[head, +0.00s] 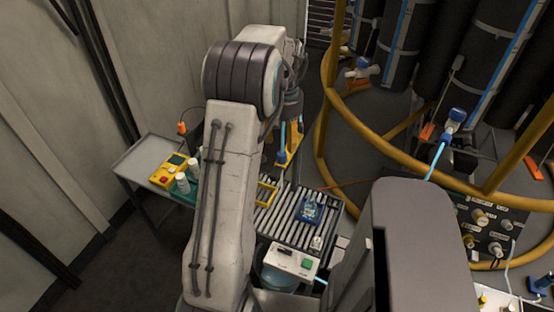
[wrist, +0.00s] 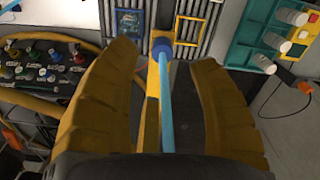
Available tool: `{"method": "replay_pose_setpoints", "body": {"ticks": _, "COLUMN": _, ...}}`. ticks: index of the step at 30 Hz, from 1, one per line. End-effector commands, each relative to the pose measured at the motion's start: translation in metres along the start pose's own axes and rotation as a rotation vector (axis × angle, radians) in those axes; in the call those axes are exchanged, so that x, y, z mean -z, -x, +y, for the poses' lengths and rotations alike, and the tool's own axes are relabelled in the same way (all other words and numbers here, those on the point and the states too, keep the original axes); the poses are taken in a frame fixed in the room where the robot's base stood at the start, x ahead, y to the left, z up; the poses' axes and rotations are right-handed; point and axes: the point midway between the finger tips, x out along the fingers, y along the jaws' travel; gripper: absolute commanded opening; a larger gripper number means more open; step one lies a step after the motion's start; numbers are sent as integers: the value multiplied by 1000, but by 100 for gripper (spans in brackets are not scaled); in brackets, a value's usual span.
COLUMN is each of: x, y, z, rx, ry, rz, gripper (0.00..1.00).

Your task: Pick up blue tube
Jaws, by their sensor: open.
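In the wrist view a light blue tube (wrist: 165,95) with a dark blue end (wrist: 162,46) runs lengthwise between the two yellow fingers of my gripper (wrist: 163,56). The fingers are apart, with a visible gap on each side of the tube. A narrow yellow piece (wrist: 152,110) lies just left of the tube. In the head view a small blue tube (head: 283,134) shows beside a yellow bracket (head: 292,148), just right of my arm. My arm hides much of that area, and my gripper's fingertips are not clear there.
A roller conveyor (head: 275,212) bears a blue tray (head: 311,209) and a yellow frame (head: 267,193). A side table (head: 143,158) holds a yellow box (head: 168,170) and white-capped bottles. Yellow railings (head: 400,140) surround dark cylinders at right. A connector panel (wrist: 45,62) is left in the wrist view.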

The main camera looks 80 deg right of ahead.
Motion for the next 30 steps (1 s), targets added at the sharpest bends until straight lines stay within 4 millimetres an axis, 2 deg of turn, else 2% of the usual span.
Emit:
{"method": "replay_pose_setpoints", "body": {"ticks": 10, "x": -1, "y": -27, "z": -1, "rx": 1, "ry": 7, "rz": -3, "gripper": 54}}
{"method": "replay_pose_setpoints", "body": {"ticks": 19, "x": -1, "y": -62, "z": -3, "rx": 1, "ry": 7, "rz": -4, "gripper": 54}}
{"method": "replay_pose_setpoints", "body": {"ticks": 30, "x": 0, "y": -70, "z": -3, "rx": 0, "ry": 7, "rz": 0, "gripper": 54}}
